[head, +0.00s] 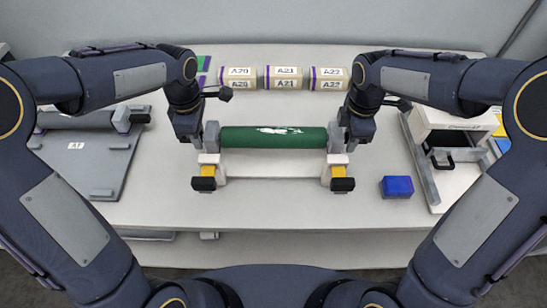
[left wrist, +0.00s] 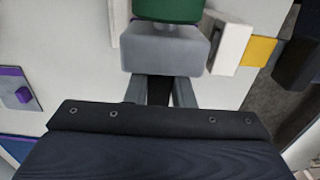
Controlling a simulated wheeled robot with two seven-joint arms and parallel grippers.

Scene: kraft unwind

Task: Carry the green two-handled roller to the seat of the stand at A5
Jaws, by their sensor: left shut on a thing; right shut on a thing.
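The green two-handled roller (head: 273,137) is level, with a white patch on its top and a grey block handle at each end. My left gripper (head: 200,137) is shut on its left handle (head: 211,136). My right gripper (head: 347,137) is shut on its right handle. In the left wrist view the grey handle (left wrist: 165,50) sits at my fingers (left wrist: 158,90), with the green roller end (left wrist: 168,10) beyond. A white stand (head: 275,166) with yellow blocks and black knobs is just in front of and below the roller. Whether they touch is unclear. No A5 label is readable.
A grey plate labelled A7 (head: 76,146) with a dark roller lies left. A blue box (head: 397,187) lies right of the stand, near a white machine (head: 450,150). The table front (head: 270,215) is clear.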

